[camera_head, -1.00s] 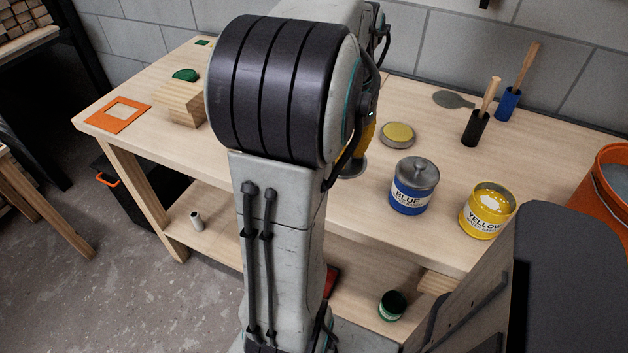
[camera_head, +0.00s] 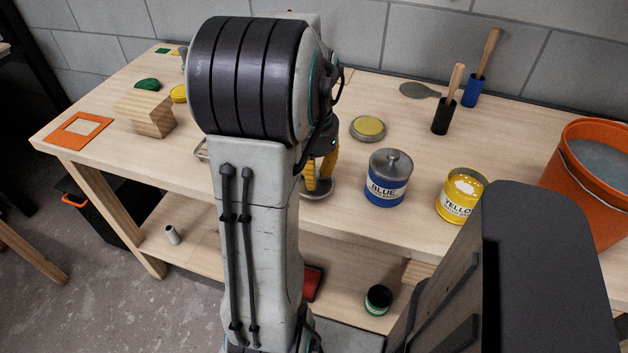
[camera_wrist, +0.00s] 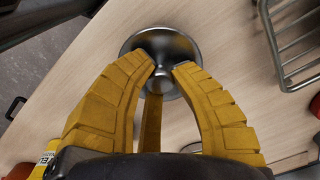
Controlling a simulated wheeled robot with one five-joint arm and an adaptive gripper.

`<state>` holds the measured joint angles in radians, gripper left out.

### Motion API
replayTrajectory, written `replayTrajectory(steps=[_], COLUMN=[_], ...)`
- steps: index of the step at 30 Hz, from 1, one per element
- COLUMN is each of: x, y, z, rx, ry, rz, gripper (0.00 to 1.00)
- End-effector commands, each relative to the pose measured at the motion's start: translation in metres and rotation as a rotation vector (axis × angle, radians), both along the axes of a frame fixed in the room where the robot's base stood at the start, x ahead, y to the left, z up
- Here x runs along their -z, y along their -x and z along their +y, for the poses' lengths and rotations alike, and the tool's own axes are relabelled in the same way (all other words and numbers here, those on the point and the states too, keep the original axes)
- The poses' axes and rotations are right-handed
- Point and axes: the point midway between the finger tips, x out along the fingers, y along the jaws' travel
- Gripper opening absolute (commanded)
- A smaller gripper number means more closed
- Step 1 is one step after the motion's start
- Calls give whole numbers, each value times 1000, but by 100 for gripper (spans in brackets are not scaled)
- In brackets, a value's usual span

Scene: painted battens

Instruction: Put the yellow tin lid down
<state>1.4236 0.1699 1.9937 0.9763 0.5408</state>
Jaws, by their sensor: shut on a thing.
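My gripper (camera_head: 320,180) is shut on the knob of a round grey metal lid, the yellow tin lid (camera_head: 316,189). In the wrist view the yellow fingers (camera_wrist: 162,72) close around the knob, and the lid's disc (camera_wrist: 135,42) lies beyond them, over the wooden bench. In the head view the lid is near the bench's front edge, partly behind my arm. I cannot tell whether it touches the wood.
The lidded blue tin (camera_head: 388,180) stands just right of the held lid. A shallow round tin with a yellow top (camera_head: 369,128) sits behind. A wire rack (camera_wrist: 290,45) is near the lid. Brushes in holders and an orange bucket (camera_head: 590,180) stand farther right.

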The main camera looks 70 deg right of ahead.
Motion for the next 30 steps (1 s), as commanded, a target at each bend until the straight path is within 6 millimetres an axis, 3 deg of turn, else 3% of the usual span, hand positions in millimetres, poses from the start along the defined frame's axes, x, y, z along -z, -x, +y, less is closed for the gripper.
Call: replayTrajectory(steps=[6, 20, 21, 28, 30], x=[19, 24, 24, 23, 23], y=[0, 0, 0, 0, 0], z=[0, 0, 0, 0, 0], rx=[0, 0, 0, 0, 0], ry=[-2, 0, 0, 0, 0], rz=[0, 0, 0, 0, 0], gripper=[0, 0, 24, 44, 45])
